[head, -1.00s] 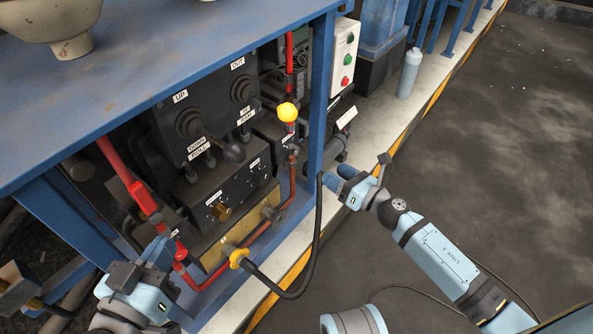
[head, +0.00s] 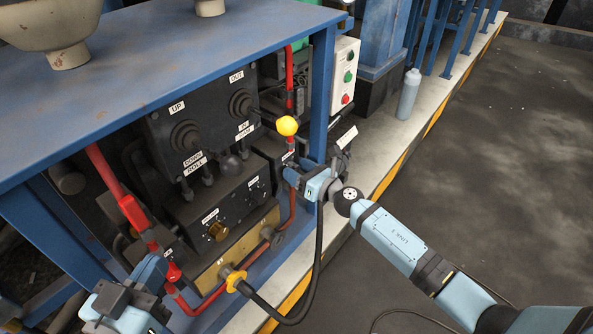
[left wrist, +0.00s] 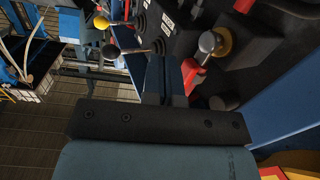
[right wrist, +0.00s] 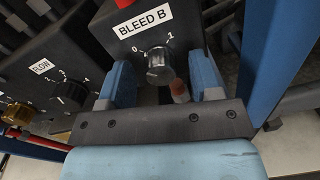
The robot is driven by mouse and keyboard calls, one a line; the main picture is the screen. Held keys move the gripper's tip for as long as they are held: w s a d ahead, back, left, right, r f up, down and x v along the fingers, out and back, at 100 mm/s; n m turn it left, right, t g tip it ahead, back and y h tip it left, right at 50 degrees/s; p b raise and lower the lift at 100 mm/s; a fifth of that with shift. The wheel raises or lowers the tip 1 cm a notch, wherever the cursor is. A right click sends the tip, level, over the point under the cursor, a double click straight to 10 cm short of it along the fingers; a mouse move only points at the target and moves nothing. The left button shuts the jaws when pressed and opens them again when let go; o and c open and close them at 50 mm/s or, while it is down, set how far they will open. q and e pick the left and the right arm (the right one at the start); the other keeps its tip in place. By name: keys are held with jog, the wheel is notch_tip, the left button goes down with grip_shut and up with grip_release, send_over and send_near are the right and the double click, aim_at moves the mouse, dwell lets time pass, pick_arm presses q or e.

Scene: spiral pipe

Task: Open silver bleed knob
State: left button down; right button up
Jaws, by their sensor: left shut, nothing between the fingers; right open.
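The silver bleed knob (right wrist: 159,64) sticks out of a dark box below a "BLEED B" label (right wrist: 145,22) in the right wrist view. In the head view my right gripper (head: 292,174) is at the right end of the panel and the knob cannot be made out. My left gripper (head: 160,266) is shut and empty at the lower left, near the red pipe; its closed fingers show in the left wrist view (left wrist: 166,78).
A blue frame post (head: 320,95) stands close to my right gripper. A black hose (head: 317,250) hangs below. A brass knob (head: 217,231) sits on the lower panel.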

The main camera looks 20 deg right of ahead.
jog(key=shift+w+a, duration=0.25)
jog(key=shift+w, duration=0.05)
jog(key=c, duration=0.9)
jog(key=shift+c, duration=0.2)
